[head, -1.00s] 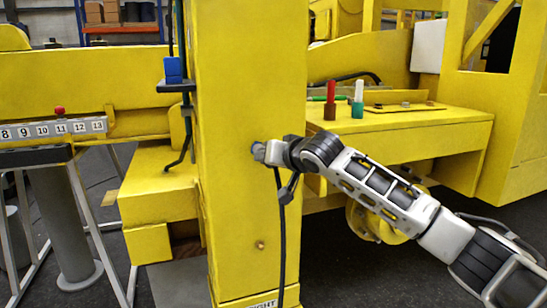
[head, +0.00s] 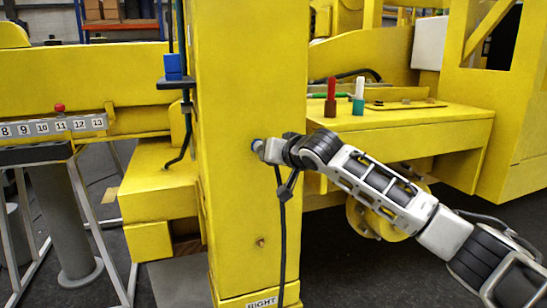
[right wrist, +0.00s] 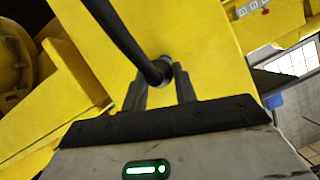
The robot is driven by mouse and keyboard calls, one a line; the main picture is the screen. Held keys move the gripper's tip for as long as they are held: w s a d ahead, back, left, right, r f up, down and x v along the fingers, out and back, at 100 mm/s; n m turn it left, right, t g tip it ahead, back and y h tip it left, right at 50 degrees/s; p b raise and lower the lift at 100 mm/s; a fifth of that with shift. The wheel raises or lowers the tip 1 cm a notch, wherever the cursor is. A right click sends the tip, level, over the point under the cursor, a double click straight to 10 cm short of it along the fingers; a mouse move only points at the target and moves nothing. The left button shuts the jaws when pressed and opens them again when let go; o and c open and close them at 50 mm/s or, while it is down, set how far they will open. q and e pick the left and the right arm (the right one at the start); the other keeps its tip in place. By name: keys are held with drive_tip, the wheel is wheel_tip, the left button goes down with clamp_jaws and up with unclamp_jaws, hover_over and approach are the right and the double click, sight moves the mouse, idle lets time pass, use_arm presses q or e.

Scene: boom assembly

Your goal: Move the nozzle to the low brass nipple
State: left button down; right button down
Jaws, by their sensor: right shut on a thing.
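A yellow column (head: 228,215) stands in the middle of the head view. The low brass nipple (head: 261,242) is a small stud on its face, near the bottom. My right gripper (head: 262,148) is at the column's face, well above that nipple, shut on the nozzle (head: 256,144). The nozzle is mostly hidden by the fingers, and I cannot tell whether it touches the column. A black hose (head: 281,235) hangs down from it. In the right wrist view the nozzle (right wrist: 165,65) sits between my right fingertips (right wrist: 167,76) with the hose running to it. My left gripper is out of view.
A yellow ledge (head: 410,122) on the right carries a red marker (head: 331,92) and a white-and-green one (head: 359,95). A numbered strip (head: 60,127) is at the left. A blue part (head: 173,66) sits on a bracket beside the column.

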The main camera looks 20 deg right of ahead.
drive_tip(key=shift+s, duration=0.15)
drive_tip(key=shift+s, duration=0.1)
drive_tip(key=shift+s+d, duration=0.1)
drive_tip(key=shift+s, duration=2.15)
